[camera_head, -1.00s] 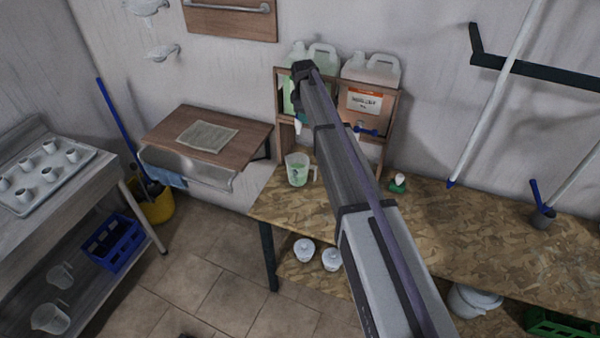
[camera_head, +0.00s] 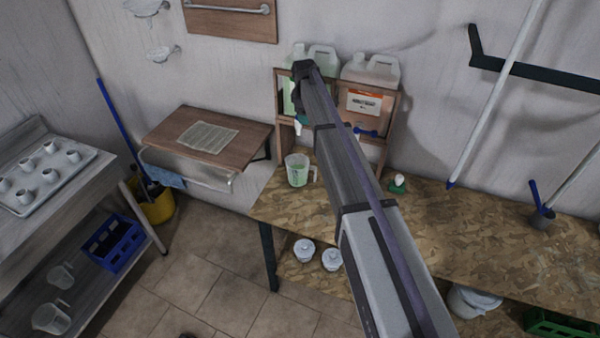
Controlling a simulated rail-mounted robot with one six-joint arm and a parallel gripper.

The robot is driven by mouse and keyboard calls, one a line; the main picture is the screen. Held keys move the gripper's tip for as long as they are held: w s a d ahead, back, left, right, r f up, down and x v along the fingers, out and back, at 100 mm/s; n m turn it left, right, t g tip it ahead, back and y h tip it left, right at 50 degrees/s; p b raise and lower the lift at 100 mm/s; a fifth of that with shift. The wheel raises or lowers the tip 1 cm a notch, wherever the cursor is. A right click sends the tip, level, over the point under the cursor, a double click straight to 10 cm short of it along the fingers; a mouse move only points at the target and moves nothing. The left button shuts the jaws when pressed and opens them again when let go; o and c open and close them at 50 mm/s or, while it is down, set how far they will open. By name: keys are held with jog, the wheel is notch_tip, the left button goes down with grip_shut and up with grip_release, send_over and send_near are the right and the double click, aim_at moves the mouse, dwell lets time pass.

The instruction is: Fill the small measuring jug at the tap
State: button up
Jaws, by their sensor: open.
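A clear measuring jug (camera_head: 298,171) with green liquid in its lower part stands upright on the chipboard bench, below the left drum's tap. The left drum (camera_head: 297,53) holds green liquid and sits in a wooden stand. Its tap (camera_head: 301,119) has a green part and a pale spout; I cannot tell whether liquid runs. My gripper (camera_head: 297,106) is at the far end of my arm, just above and beside this tap. It is mostly hidden by my arm, looks open, and holds nothing that I can see. The jug is apart from it.
A second drum (camera_head: 371,69) with an orange label and a blue tap (camera_head: 366,132) stands to the right. A small green-and-white item (camera_head: 398,184) lies on the bench (camera_head: 450,225). Two more clear jugs (camera_head: 48,318) stand on the lower left shelf.

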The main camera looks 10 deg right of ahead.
jog(key=shift+s+a+r+p, duration=0.1)
jog(key=shift+s+r+p, duration=0.05)
jog(key=shift+r+p, duration=0.8)
jog(key=shift+s+r+p, duration=0.1)
jog(key=shift+r+p, duration=0.6)
jog(key=shift+r, duration=0.3)
notch_tip(320, 180, up, 7)
jog(key=s+p, duration=0.1)
jog(key=p, duration=0.6)
jog(key=shift+s+a+r, duration=0.15)
jog(key=shift+a, duration=0.15)
jog(key=s+f+m+b, duration=0.4)
jog(key=s+f+b, duration=0.3)
jog(key=s, duration=0.6)
jog(key=s+f+m+g+b, duration=0.1)
jog(key=s+f+m+b, duration=0.3)
jog(key=s, duration=1)
jog(key=s+f+m+g+y+b, duration=0.1)
jog(key=s+f+m+b, duration=0.3)
jog(key=s+f+b, duration=0.7)
jog(key=s+d, duration=0.1)
jog(key=s, duration=0.2)
jog(key=shift+f+m, duration=0.3)
jog(key=shift+m, duration=0.1)
